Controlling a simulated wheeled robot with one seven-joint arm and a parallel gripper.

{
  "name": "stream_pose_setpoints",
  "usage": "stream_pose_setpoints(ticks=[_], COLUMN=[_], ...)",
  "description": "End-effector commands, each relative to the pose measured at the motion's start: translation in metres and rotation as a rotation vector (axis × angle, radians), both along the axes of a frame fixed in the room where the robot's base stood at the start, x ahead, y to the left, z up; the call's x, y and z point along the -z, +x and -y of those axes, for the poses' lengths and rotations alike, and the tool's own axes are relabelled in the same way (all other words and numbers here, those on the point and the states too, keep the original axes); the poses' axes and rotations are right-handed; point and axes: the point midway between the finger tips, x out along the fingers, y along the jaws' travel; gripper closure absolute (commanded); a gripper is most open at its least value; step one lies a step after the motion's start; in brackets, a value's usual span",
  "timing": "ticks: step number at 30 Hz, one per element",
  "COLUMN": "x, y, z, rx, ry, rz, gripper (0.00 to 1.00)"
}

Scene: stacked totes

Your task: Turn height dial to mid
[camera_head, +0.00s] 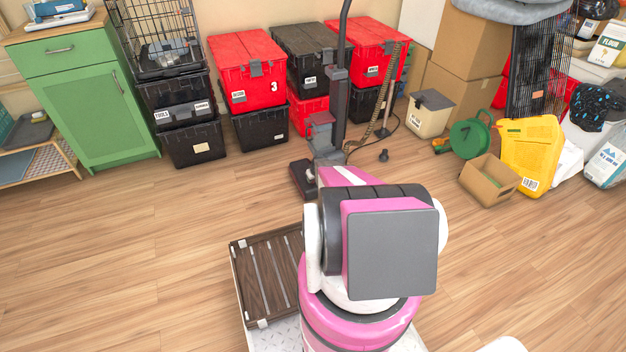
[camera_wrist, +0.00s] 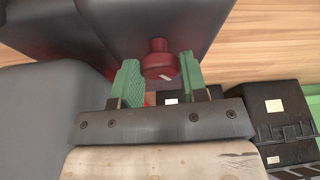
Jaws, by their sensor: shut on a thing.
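The upright vacuum cleaner (camera_head: 340,95) stands on the floor in front of the stacked totes, with its dark floor head (camera_head: 302,182) low at the left. In the wrist view the height dial (camera_wrist: 158,58) is a dark red round knob with a small white mark, set against a dark grey housing (camera_wrist: 140,25). My gripper (camera_wrist: 160,72) has its green fingers on either side of the dial and is shut on it. My arm hides the gripper and dial in the head view. The dial's setting labels cannot be read.
Red and black totes (camera_head: 246,70) are stacked behind the vacuum. A hose (camera_head: 390,92) and cord lie at its right. A green cabinet (camera_head: 95,110) stands at the left. A yellow jug (camera_head: 530,150) and an open cardboard box (camera_head: 489,183) are at the right. The near wooden floor is mostly clear.

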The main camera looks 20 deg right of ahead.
Motion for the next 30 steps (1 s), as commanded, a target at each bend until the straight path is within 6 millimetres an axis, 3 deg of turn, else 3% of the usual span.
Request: stream_pose_setpoints(ticks=[5, 6, 7, 8, 20, 30], x=[0.0, 0.0, 0.0, 0.0, -0.005, -0.051], y=[-0.001, -0.001, -0.001, -0.001, -0.003, -0.023], z=[0.0, 0.0, 0.0, 0.0, 0.0, 0.003], rx=[0.0, 0.001, 0.001, 0.001, 0.001, 0.002], ry=[0.0, 0.0, 0.0, 0.0, -0.001, 0.0], rz=[-0.001, -0.001, -0.001, -0.001, 0.0, 0.0], gripper=[0.84, 0.47, 0.37, 0.35, 0.35, 0.35])
